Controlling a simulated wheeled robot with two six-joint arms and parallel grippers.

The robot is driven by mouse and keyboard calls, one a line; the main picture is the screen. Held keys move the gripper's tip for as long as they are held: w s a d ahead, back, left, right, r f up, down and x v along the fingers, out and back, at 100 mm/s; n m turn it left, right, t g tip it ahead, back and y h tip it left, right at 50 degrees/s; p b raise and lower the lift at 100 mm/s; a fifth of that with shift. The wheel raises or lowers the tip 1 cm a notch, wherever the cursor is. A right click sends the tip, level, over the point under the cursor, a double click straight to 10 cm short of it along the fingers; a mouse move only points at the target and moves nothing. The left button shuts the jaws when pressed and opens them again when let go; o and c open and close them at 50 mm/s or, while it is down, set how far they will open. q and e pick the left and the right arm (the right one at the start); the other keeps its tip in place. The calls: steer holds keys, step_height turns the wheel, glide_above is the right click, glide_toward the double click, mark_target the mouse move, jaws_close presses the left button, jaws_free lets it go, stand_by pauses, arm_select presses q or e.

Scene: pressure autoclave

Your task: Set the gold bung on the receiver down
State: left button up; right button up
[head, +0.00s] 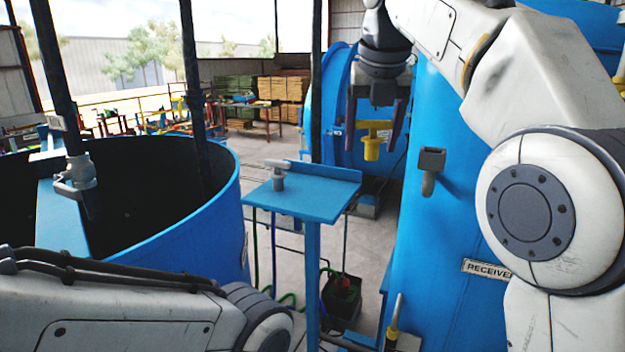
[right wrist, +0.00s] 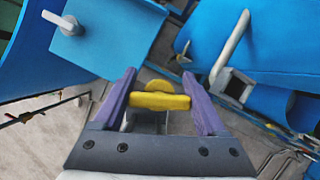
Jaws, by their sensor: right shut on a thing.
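The gold bung (head: 373,149), with a flat crossbar on top, is between the fingers of my right gripper (head: 375,128) in the head view. It hangs in the air, left of the receiver. The right wrist view shows its yellow crossbar (right wrist: 160,101) between the two purple fingers of the gripper (right wrist: 160,80). The receiver (head: 445,230) is the tall blue vessel at right with a RECEIVER label (head: 487,268). A grey square-mouthed socket (head: 431,160) sticks out from its side, right of the bung; the socket also shows in the wrist view (right wrist: 236,86). My left gripper is out of view.
A large open blue tank (head: 222,215) stands at left. The air between stand and receiver is clear.

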steer(key=p, duration=0.2)
glide_above(317, 195)
steer(key=s, duration=0.1)
steer(key=f, duration=0.5)
steer(key=shift+s+f, duration=0.2)
steer(key=shift+f, duration=2.25)
steer(key=shift+f, duration=0.1)
steer(key=o, duration=1.3)
steer(key=shift+o, duration=0.2)
steer(key=p+v, duration=0.1)
steer(key=v, duration=1.1)
steer(key=shift+w, duration=0.1)
steer(key=x, duration=1.2)
steer(key=shift+f+b, duration=0.15)
steer(key=shift+b, duration=0.25)
step_height(317, 195, up, 2)
steer(key=shift+r, duration=0.65)
